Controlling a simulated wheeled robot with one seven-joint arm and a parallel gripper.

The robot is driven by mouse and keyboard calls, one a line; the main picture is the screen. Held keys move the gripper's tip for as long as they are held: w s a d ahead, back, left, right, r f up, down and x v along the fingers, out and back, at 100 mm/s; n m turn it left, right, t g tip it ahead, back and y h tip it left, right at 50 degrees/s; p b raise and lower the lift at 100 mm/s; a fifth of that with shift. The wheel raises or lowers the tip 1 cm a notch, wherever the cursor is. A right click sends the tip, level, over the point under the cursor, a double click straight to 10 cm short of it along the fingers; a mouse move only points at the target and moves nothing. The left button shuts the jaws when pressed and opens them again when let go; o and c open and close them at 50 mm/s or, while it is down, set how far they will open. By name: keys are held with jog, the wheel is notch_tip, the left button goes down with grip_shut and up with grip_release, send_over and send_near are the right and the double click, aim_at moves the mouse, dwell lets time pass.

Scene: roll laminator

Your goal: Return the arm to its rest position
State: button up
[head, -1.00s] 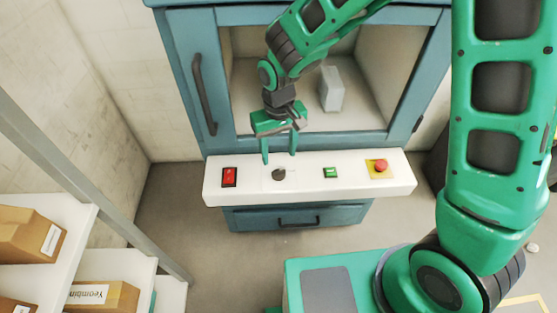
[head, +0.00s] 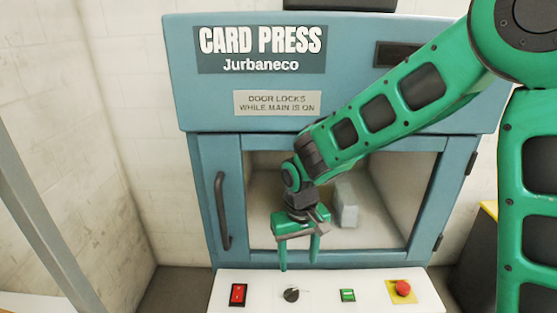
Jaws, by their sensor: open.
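My gripper (head: 299,265) is open and empty, fingers pointing down. It hangs in front of the window of the blue card press (head: 335,85), above the white control panel (head: 325,300). Its fingertips appear just above the dark round knob (head: 291,295) in the picture, and a gap shows between them and the knob. My green arm comes down from the upper right across the press front. The panel also carries a red rocker switch (head: 238,294), a green button (head: 347,295) and a red emergency button (head: 403,289) on yellow.
The press door has a dark vertical handle (head: 222,211) at left and looks closed. A grey block (head: 346,204) shows behind the window. A sign (head: 277,103) reads "DOOR LOCKS WHILE MAIN IS ON". A grey shelf post (head: 40,215) stands at the left edge.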

jog(key=s+d+r+m, duration=0.2)
jog(key=d+r, duration=0.2)
jog(key=d, duration=0.7)
jog(key=s+d+r+m, duration=0.2)
jog(key=d+r, duration=0.2)
jog(key=d, duration=0.7)
jog(key=s+d+r+m, duration=0.1)
jog(key=s+d+m, duration=0.1)
jog(key=s+d, duration=0.4)
jog(key=s+d+r+m, duration=0.2)
jog(key=s+d, duration=0.4)
jog(key=s, duration=0.6)
jog(key=shift+d+r+m, duration=0.25)
jog(key=shift+r+m, duration=0.05)
jog(key=shift+m, duration=0.5)
jog(key=shift+w, duration=0.2)
jog(key=shift+w+f, duration=0.25)
jog(key=shift+w, duration=0.25)
